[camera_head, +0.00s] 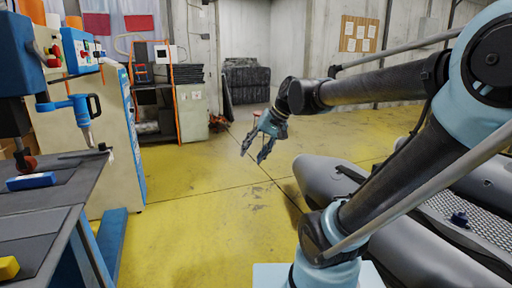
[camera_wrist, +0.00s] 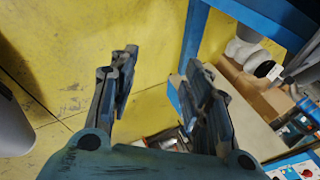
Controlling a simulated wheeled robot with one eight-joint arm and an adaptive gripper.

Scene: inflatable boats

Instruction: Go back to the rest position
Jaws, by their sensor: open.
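My gripper (camera_head: 256,150) hangs in the middle of the head view, above the yellow floor, with its fingers pointing down. The two fingers are spread apart and nothing is between them. In the wrist view my gripper (camera_wrist: 158,95) also shows open and empty, with floor behind it. My arm reaches in from the right side of the head view.
A grey inflatable boat (camera_head: 325,185) lies at the right, below my arm. A workbench (camera_head: 60,215) at the left carries a blue block (camera_head: 30,181) and a yellow block (camera_head: 8,268). An orange-framed rack (camera_head: 177,95) stands behind. The yellow floor (camera_head: 200,220) between is clear.

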